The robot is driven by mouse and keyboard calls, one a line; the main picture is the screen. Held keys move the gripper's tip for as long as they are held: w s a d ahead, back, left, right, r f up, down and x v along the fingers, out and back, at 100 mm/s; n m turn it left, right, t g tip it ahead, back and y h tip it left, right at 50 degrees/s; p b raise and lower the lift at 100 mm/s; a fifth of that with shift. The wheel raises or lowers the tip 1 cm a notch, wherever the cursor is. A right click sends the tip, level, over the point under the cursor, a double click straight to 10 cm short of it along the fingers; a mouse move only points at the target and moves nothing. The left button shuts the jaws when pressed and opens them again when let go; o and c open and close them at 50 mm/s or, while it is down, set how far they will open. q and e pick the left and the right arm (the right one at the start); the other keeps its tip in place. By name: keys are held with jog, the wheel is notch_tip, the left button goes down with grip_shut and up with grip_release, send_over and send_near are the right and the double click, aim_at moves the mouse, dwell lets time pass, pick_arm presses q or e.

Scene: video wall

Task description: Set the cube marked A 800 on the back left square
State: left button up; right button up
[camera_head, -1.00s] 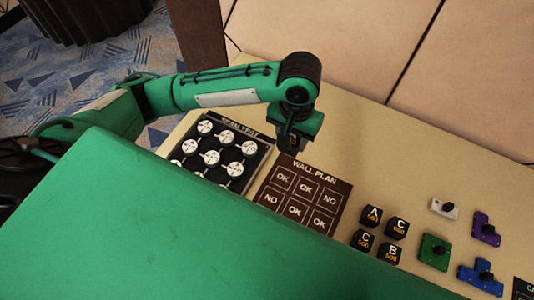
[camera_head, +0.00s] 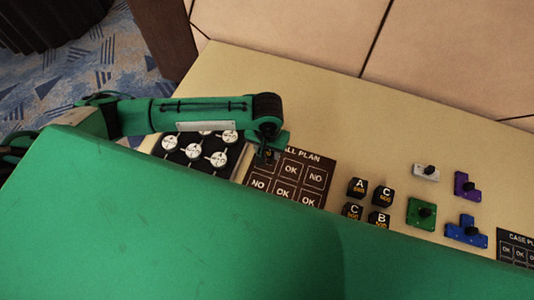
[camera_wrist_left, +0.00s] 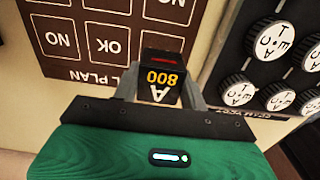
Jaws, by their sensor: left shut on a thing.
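My left gripper (camera_head: 266,150) is over the back left part of the brown WALL PLAN board (camera_head: 290,178). In the left wrist view the gripper (camera_wrist_left: 160,92) is shut on a black cube marked A 800 (camera_wrist_left: 162,77), with its lettering toward the camera. The cube and fingers hide the back left square and part of the title; the board (camera_wrist_left: 62,70) shows behind them. I cannot tell whether the cube touches the board. The squares read OK or NO, and the visible ones are empty. My right gripper is not in view.
The SPARE TEST panel (camera_wrist_left: 240,55) with white round knobs lies left of the board. Several black cubes (camera_head: 382,195) stand to its right, beside green (camera_head: 421,213), purple (camera_head: 467,186), blue (camera_head: 466,233) and white (camera_head: 425,172) pieces. A CASE plan board (camera_head: 515,248) is far right.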

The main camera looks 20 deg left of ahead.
pick_arm(q)
notch_tip(320, 180, down, 3)
jog(key=shift+r, duration=0.1)
jog(key=shift+f, duration=0.45)
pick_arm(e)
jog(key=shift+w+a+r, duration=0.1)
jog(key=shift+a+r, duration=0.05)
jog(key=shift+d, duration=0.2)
pick_arm(q)
jog(key=o, duration=1)
jog(key=shift+f, duration=0.1)
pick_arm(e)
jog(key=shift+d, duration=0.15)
pick_arm(q)
notch_tip(320, 180, up, 12)
jog(key=shift+r+b, duration=0.15)
jog(key=shift+b, duration=0.3)
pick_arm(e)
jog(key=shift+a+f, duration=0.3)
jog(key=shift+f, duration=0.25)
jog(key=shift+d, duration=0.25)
